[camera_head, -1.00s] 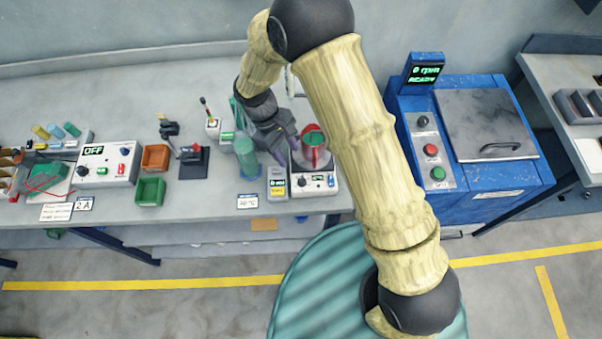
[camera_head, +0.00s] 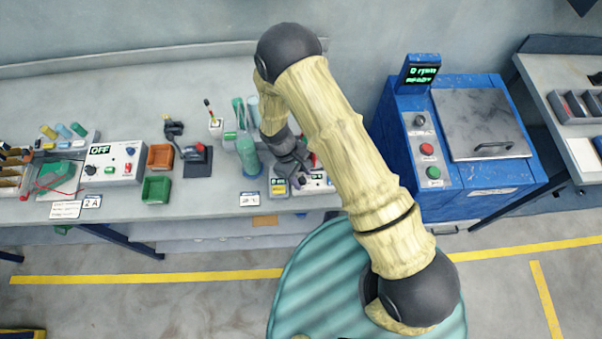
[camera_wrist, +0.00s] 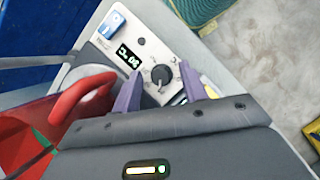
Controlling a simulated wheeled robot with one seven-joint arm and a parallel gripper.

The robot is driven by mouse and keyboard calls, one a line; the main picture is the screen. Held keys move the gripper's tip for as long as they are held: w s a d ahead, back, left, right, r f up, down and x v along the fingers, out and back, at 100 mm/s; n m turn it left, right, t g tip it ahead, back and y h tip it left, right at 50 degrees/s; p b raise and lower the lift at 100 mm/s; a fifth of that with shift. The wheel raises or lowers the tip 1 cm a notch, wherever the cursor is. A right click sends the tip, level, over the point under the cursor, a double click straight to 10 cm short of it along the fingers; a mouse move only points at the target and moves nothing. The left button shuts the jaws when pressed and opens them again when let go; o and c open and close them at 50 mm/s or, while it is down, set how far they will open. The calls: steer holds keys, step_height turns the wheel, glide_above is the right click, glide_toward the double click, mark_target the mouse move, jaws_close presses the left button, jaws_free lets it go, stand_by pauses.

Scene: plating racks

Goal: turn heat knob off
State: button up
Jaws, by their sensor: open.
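The heat knob (camera_wrist: 161,75) is a round dark knob on the white front panel of the hot plate (camera_wrist: 172,42), beside a small lit display (camera_wrist: 129,56). In the wrist view my gripper (camera_wrist: 160,69) has its two purple fingers apart, one on each side of the knob. The gripper is open. I cannot tell whether a finger touches the knob. In the head view my gripper (camera_head: 298,178) is over the left part of the hot plate (camera_head: 318,188), and the arm hides much of that plate.
A red handled vessel (camera_wrist: 80,98) is close beside the gripper in the wrist view. In the head view a green cylinder (camera_head: 248,157) stands just left of my gripper. A blue machine (camera_head: 450,140) stands to the right. A control box reading OFF (camera_head: 112,163) is far left.

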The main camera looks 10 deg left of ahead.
jaws_close()
